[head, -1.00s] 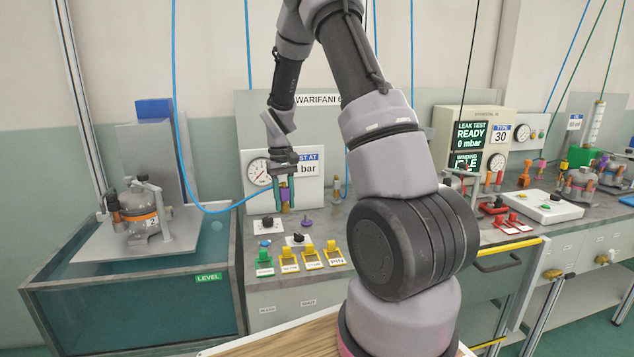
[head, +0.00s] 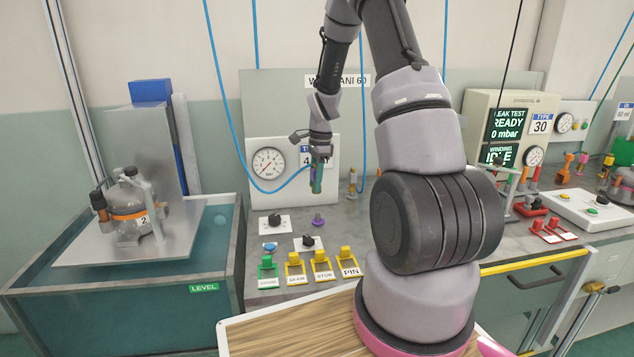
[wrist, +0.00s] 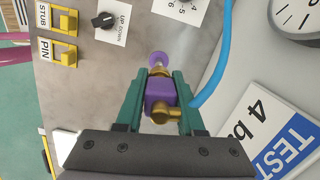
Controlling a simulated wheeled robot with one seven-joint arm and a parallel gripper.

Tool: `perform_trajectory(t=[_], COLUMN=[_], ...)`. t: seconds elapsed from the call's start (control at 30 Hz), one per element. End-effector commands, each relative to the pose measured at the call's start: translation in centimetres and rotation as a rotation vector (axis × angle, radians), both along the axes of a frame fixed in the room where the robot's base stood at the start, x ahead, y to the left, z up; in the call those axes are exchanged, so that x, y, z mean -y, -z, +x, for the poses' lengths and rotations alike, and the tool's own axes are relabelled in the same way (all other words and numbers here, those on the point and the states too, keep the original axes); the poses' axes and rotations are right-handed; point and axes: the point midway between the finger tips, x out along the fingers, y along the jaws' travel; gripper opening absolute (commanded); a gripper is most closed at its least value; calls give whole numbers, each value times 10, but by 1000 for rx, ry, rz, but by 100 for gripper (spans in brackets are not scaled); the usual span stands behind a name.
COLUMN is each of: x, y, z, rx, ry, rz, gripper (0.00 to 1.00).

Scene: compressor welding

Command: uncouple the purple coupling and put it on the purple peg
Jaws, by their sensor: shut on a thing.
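My gripper (head: 317,180), with green fingers, is shut on the purple coupling (wrist: 160,96) and holds it above the bench. The coupling has brass fittings, one towards the bench and one towards the camera. A blue hose (wrist: 215,75) runs close by it; their join is hidden. The purple peg (head: 318,219) stands on the bench below the gripper in the head view. A purple round top (wrist: 158,60), apparently this peg, shows just beyond the coupling in the wrist view. Whether the two touch is unclear there; the head view shows a gap.
A pressure gauge panel (head: 268,163) stands behind the gripper. Black knobs (head: 308,242) and yellow and green switches (head: 295,266) sit in front of the peg. A brass fitting (head: 352,184) stands to the right. A compressor (head: 134,210) rests on a plate above the water tank at left.

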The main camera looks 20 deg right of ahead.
Motion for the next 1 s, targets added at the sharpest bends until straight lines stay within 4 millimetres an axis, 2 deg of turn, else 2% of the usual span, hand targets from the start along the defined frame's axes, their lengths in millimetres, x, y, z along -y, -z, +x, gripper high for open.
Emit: perform_trajectory(t=[0.1, 0.2, 0.6, 1.0], x=[5, 6, 5, 6], y=[2, 2, 3, 45], z=[1, 2, 2, 1], rx=[-2, -4, -5, -7], ry=[131, 181, 188, 188], rz=[7, 10, 12, 12], gripper=[0, 0, 0, 0])
